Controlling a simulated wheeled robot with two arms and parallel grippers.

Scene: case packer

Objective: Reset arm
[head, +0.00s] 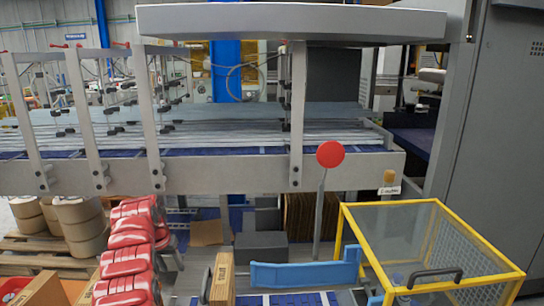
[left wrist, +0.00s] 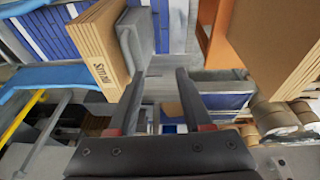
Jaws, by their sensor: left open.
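My left gripper (left wrist: 160,75) shows in the left wrist view with its two dark fingers apart and nothing between them. A stack of brown cardboard (left wrist: 103,45) with dark print on its edge is beyond and left of the left finger; whether they touch is unclear. In the head view, printed cardboard (head: 222,279) stands upright at the bottom edge. A small dark piece beside it is too cut off to identify. My right gripper is not in view.
A yellow-framed clear guard (head: 425,240) stands at right, beside a blue bar (head: 304,274). Red-and-white packs (head: 127,255) are stacked at left. The conveyor frame (head: 230,175) spans the back. More cardboard (left wrist: 268,40) is at upper right in the left wrist view.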

